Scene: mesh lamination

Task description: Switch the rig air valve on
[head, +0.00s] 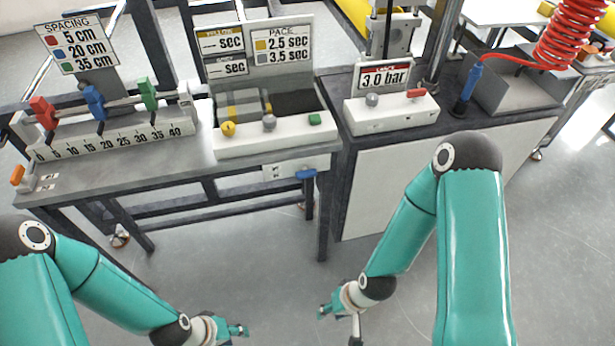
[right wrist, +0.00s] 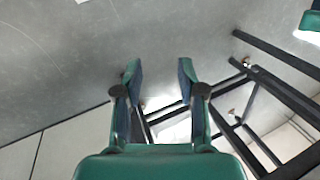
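A blue handle (head: 306,174), which looks like a valve lever, lies roughly level below the front edge of the middle bench, beside a small white label (head: 283,171). I cannot read the label or tell whether the valve is on or off. My right gripper (head: 325,311) is low over the floor, well below and apart from the handle. In the right wrist view my right gripper (right wrist: 160,75) is open, with nothing between its fingers. My left gripper (head: 240,330) hangs low at the bottom of the head view; its opening is too small to tell.
A white box with a grey knob and red lever (head: 415,93) stands under a 3.0 bar sign (head: 383,76). A panel (head: 270,141) with yellow, grey and green knobs and a spacing ruler (head: 110,140) are further left. Dark bench legs (head: 323,220) stand near. The floor in front is clear.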

